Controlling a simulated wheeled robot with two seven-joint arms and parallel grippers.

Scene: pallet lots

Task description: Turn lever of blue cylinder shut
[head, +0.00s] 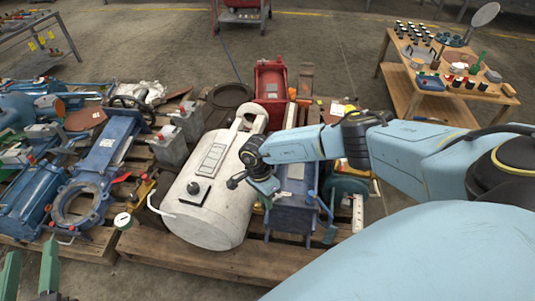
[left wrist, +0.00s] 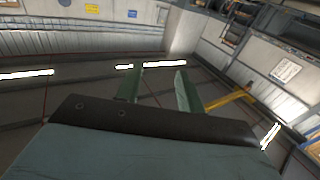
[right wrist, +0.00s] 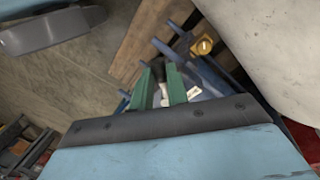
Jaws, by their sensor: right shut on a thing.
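The blue cylinder (head: 293,212) lies on the pallet just right of a large white tank, partly hidden by my right arm. In the right wrist view its blue body and bars (right wrist: 205,75) show just beyond the fingers, with a brass fitting (right wrist: 202,46) beside them. My right gripper (head: 265,198) is low at the cylinder's left side; its green fingers (right wrist: 160,72) are close around a thin part, which looks like the lever and is mostly hidden. My left gripper (head: 30,262) is at the bottom left, clear of the pallets. Its fingers (left wrist: 158,80) are apart and empty.
The white tank (head: 212,195) stands close left of my right gripper. Blue valves and pumps (head: 95,165) crowd the left pallet. A red housing (head: 270,90) is behind. A wooden table (head: 450,75) with small parts stands at the back right. The floor in front is free.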

